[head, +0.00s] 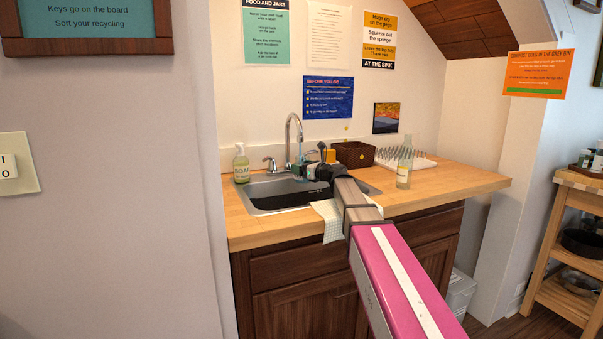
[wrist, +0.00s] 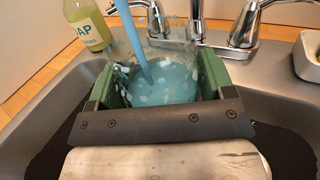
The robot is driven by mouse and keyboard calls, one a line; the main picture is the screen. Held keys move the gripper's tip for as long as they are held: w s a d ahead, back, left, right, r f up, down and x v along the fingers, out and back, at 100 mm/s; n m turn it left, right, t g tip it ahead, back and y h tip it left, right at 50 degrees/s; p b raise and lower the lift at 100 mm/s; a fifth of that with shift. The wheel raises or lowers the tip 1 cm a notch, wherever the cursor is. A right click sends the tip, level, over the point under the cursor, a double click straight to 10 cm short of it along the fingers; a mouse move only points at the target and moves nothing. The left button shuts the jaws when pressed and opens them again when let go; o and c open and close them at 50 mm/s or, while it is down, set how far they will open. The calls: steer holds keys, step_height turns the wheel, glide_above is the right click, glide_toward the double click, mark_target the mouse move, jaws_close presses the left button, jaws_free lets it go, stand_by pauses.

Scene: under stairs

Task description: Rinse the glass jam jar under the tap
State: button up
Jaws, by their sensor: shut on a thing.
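The clear glass jam jar (wrist: 158,88) sits between the green pads of my gripper (wrist: 160,80), which is shut on it. A blue stream of water (wrist: 133,40) comes down from above and appears to run into the jar. Bluish water and pale spots show in the jar. In the head view, the curved metal tap (head: 292,121) stands at the back of the sink (head: 270,203), and my gripper (head: 312,169) is over the basin below the spout. The jar is mostly hidden there.
A soap bottle (head: 241,163) stands left of the sink and also shows in the wrist view (wrist: 88,25). A checked cloth (head: 330,221) hangs over the front edge. The right counter end is clear.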

steer(key=shift+w+d, duration=0.25)
steer(key=shift+d, duration=0.05)
steer(key=shift+s+d, duration=0.1)
steer(key=shift+s, duration=0.05)
steer(key=s+a+v, duration=0.1)
steer(key=v, duration=0.6)
steer(key=shift+s+d, duration=0.2)
stand_by(0.7)
stand_by(0.7)
steer(key=shift+r, duration=0.1)
stand_by(0.4)
steer(key=s+d+r, duration=0.3)
steer(key=s+r, duration=0.1)
stand_by(0.8)
